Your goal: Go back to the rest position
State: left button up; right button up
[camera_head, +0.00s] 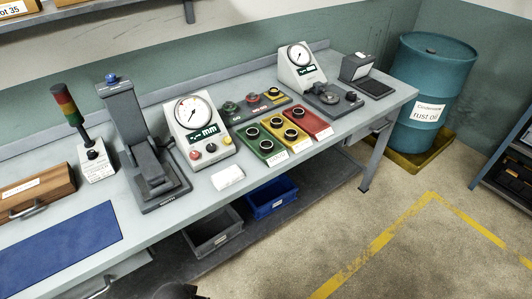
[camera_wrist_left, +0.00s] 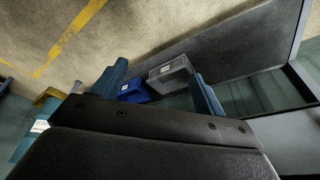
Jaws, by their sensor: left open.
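My left gripper (camera_wrist_left: 160,90) is open in the left wrist view. Its two blue fingers are wide apart with nothing between them touching either one. Beyond the fingers, lower down, are a blue bin (camera_wrist_left: 132,91) and a grey bin (camera_wrist_left: 170,74). In the head view only a dark rounded part shows at the bottom edge, and I cannot tell which part of me it is. My right gripper is not in view.
The workbench (camera_head: 330,135) holds two dial gauges (camera_head: 196,122) (camera_head: 299,62), a grey press (camera_head: 140,140), and green, yellow and red trays (camera_head: 258,146) with rings. A blue drum (camera_head: 428,95) stands right. Open floor (camera_head: 350,235) lies in front.

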pick_arm(q)
jog(key=s+f, duration=0.2)
jog(key=f, duration=1.1)
jog(key=s+d+f+g, duration=0.1)
jog(key=s+f, duration=0.2)
jog(key=f, duration=1)
jog(key=s+f, duration=0.2)
jog(key=f, duration=1.2)
jog(key=shift+s+d, duration=0.25)
jog(key=shift+s, duration=0.15)
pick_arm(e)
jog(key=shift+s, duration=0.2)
